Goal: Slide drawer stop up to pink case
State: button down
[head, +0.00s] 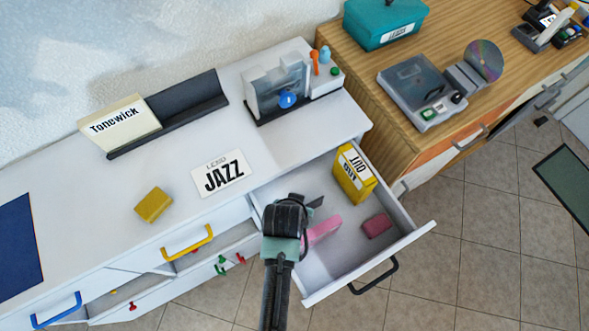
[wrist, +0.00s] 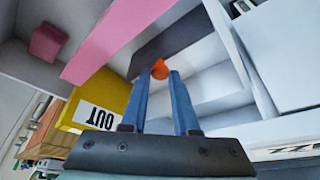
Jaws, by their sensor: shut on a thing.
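My gripper (head: 290,215) is inside the open white drawer and hides part of it in the head view. In the wrist view its blue fingers (wrist: 162,78) are shut on a small orange knob (wrist: 159,68) at a dark grey bar, which looks like the drawer stop (wrist: 178,40). A bit of the dark stop shows beside the gripper in the head view (head: 316,201). The long pink case (head: 325,229) lies alongside the stop; in the wrist view (wrist: 115,40) a narrow gap seems to separate them. The case's near end is hidden in the head view.
A yellow OUT case (head: 354,173) stands at the drawer's back right corner, and a small pink block (head: 377,226) lies near the front. The drawer walls (head: 408,237) bound the space. A JAZZ card (head: 219,174) and a yellow block (head: 153,205) lie on the white top.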

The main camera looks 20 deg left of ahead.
jog(key=c, duration=0.7)
grip_release()
jog(key=shift+o, duration=0.2)
jog(key=shift+r, duration=0.15)
jog(key=p+v, duration=0.1)
jog(key=v, duration=1.1)
jog(key=shift+s+r, duration=0.15)
jog(key=shift+r, duration=0.15)
